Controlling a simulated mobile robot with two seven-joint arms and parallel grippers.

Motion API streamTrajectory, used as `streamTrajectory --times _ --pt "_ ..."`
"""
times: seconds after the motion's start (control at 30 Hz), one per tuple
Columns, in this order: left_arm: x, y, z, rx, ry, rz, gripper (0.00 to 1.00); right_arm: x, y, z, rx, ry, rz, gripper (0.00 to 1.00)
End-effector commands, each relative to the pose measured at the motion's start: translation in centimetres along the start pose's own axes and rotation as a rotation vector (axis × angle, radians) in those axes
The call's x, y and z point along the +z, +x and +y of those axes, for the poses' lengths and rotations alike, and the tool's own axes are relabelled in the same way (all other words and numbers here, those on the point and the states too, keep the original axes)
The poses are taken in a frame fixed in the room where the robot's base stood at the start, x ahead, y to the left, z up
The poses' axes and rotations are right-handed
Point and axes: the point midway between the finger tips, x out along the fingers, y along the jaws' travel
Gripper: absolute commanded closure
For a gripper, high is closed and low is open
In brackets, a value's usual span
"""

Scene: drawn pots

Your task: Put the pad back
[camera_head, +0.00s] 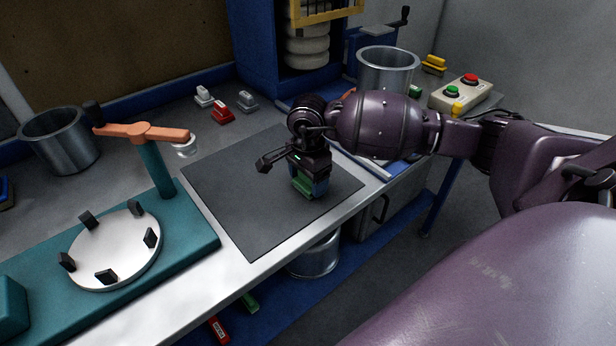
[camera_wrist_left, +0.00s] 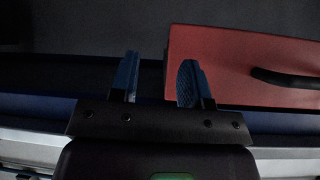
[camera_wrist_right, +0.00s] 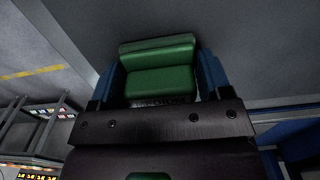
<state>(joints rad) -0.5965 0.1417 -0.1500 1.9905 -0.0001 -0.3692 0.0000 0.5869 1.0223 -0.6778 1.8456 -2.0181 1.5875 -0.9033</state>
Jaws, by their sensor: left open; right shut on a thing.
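The green pad (camera_wrist_right: 160,75) sits between the two blue fingers of my right gripper (camera_wrist_right: 160,88), which is shut on it. In the head view the green pad (camera_head: 303,184) shows below my right gripper (camera_head: 310,178), over the dark grey mat (camera_head: 232,205) on the bench. I cannot tell whether the pad touches the mat. My left gripper (camera_wrist_left: 158,80) is open and empty in the left wrist view, with a red box (camera_wrist_left: 235,65) with a black handle beyond it. The left gripper does not show in the head view.
A yellow pad (camera_head: 434,65) stands near the button box (camera_head: 460,94). A teal fixture (camera_head: 190,240) with a clamped disc (camera_head: 115,250) is at left. Metal pots (camera_head: 60,140) (camera_head: 387,72) stand on both sides.

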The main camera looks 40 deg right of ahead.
Motion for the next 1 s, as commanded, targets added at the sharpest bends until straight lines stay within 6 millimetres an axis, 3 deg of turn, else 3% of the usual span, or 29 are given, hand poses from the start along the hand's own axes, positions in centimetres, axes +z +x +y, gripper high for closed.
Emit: streamTrajectory --times 0.33,0.37,0.53,0.83,1.0 --pt "0.4 0.0 0.0 0.000 0.001 -0.005 0.57 0.0 0.3 -0.1 -0.001 0.000 0.001 0.51" --pt "0.4 0.0 0.0 0.000 0.001 -0.005 0.57 0.0 0.3 0.0 -0.001 0.000 0.001 0.27" --pt "0.4 -0.1 0.0 -0.001 0.000 -0.007 0.57 0.0 0.2 -0.1 -0.002 0.000 0.001 0.03" --pt "0.2 -0.2 -0.1 -0.001 0.000 -0.005 0.57 0.0 0.0 -0.1 -0.002 0.000 0.000 0.03" --pt "0.1 -0.3 -0.1 -0.001 0.000 -0.003 0.57 -0.1 -1.5 -0.2 -0.006 0.000 0.001 0.03"
